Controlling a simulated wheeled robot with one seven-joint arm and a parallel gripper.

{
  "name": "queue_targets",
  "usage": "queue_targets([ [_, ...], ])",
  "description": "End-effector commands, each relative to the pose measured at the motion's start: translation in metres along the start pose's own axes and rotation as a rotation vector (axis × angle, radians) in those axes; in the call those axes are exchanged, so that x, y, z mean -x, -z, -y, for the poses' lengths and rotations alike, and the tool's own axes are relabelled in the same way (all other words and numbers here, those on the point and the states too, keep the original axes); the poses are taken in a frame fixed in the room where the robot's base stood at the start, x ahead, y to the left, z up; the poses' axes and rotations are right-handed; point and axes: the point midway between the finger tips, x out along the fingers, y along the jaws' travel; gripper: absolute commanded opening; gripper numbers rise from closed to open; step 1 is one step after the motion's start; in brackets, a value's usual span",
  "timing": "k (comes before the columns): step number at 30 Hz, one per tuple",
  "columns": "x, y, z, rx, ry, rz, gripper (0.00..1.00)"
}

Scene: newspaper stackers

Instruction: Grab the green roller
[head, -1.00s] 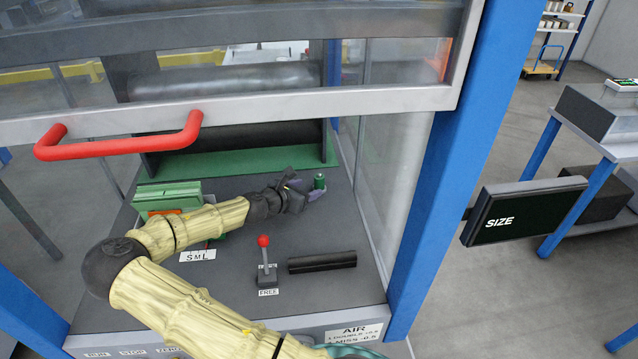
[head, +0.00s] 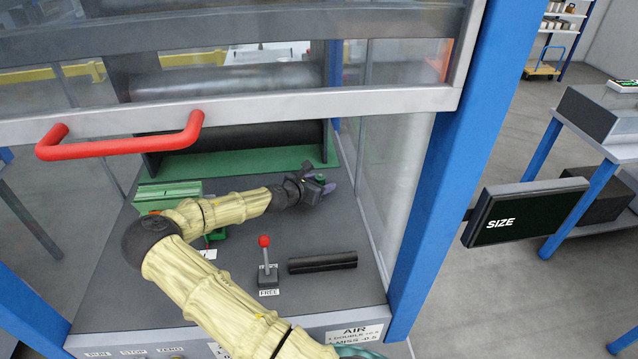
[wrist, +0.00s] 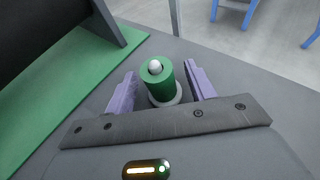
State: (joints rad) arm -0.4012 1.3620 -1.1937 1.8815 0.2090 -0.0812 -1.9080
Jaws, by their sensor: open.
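The green roller (wrist: 158,84) stands upright on a light round base in the wrist view, with a silver ball-shaped tip on top. My gripper (wrist: 160,85) is open, with one purple finger on each side of the roller. A small gap shows between the roller and the left finger; the right finger is close to it. In the head view my gripper (head: 322,188) is at the back right of the grey deck, and only a bit of the green roller (head: 320,179) shows there, mostly hidden by the gripper.
A green block (head: 168,194) is at the left. The raised guard's red handle (head: 120,145) hangs above. A clear side panel (head: 392,160) is close on the right.

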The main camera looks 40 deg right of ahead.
Motion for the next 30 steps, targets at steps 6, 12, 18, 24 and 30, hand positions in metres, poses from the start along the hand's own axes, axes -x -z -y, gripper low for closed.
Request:
queue_targets([
  [6, 0.0004, 0.0001, -0.0001, 0.000, 0.000, 0.000, 0.55],
  [12, 0.0007, 0.0001, -0.0003, 0.001, -0.001, 0.000, 0.55],
  [18, 0.0008, 0.0002, -0.0004, 0.001, -0.001, 0.000, 0.25],
  [24, 0.0009, 0.0000, -0.0005, 0.001, -0.001, 0.000, 0.06],
  [30, 0.0015, -0.0014, -0.0006, 0.000, -0.002, 0.000, 0.06],
])
